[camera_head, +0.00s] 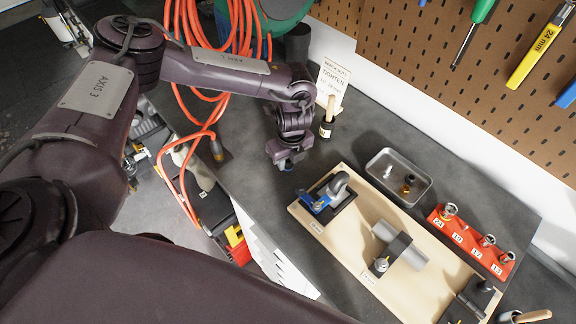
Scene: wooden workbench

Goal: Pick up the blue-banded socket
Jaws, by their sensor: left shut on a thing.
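My left gripper (284,158) is near the front edge of the dark bench top, left of the wooden board. It points down and is shut on the blue-banded socket (286,166), of which only a small blue and dark part shows below the fingers. The rest is hidden by the gripper, and I cannot tell whether it touches the bench. My right gripper is not in view.
A wooden board (337,237) holds a blue clamp (323,200) and a grey cylinder fixture (399,246). Behind it are a metal tray (398,163) with small parts and a red socket rail (466,244). A brush-like bottle (327,122) and orange hose (197,90) stand near the gripper.

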